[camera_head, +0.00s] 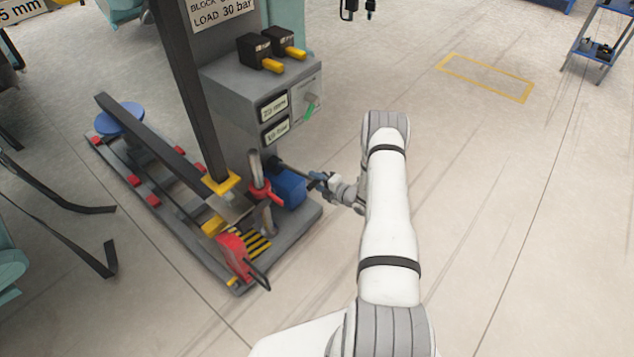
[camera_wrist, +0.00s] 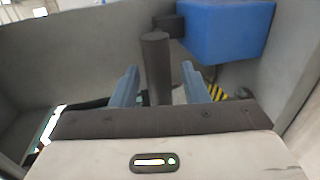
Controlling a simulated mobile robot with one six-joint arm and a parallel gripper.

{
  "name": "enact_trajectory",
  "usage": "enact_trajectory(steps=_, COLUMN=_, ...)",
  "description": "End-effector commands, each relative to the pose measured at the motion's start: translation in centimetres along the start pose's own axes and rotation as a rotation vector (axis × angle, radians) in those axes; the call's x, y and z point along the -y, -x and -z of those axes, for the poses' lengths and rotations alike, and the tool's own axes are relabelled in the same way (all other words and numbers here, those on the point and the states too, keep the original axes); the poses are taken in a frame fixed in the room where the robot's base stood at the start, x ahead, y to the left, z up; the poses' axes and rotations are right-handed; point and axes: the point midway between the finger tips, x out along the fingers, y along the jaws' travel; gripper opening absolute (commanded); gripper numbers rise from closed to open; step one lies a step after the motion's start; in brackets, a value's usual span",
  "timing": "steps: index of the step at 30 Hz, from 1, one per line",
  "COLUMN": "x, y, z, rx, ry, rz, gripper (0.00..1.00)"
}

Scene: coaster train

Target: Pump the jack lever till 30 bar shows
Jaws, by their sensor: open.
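The jack lever is a dark rod (camera_head: 294,168) reaching out from beside the blue pump block (camera_head: 289,188) at the foot of the grey cabinet. In the wrist view the rod (camera_wrist: 157,68) stands between the two blue fingers of my gripper (camera_wrist: 160,88), with a gap on each side. The blue block (camera_wrist: 226,30) shows behind it at the upper right. My gripper (camera_head: 318,180) is open at the rod's outer end in the head view. Two small displays (camera_head: 274,107) (camera_head: 276,130) are on the cabinet; their readings are too small to make out.
A sign (camera_head: 222,12) above reads "LOAD 30 bar". A red-handled valve (camera_head: 264,190) and a red part (camera_head: 232,250) stand left of the pump. The floor at right is clear around a yellow outline (camera_head: 485,77).

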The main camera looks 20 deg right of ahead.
Motion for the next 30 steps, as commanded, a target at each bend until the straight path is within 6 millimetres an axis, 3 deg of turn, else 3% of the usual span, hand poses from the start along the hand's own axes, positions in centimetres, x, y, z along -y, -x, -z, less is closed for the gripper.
enact_trajectory(steps=2, x=-0.02, y=0.02, z=0.0, rx=0.0, ry=0.0, rz=0.0, gripper=0.41)
enact_trajectory(steps=17, x=-0.01, y=0.05, z=0.01, rx=-0.001, ry=0.0, rz=0.0, gripper=0.0)
enact_trajectory(steps=30, x=-0.54, y=0.4, z=-0.38, rx=0.007, ry=-0.001, rz=0.014, gripper=0.0)
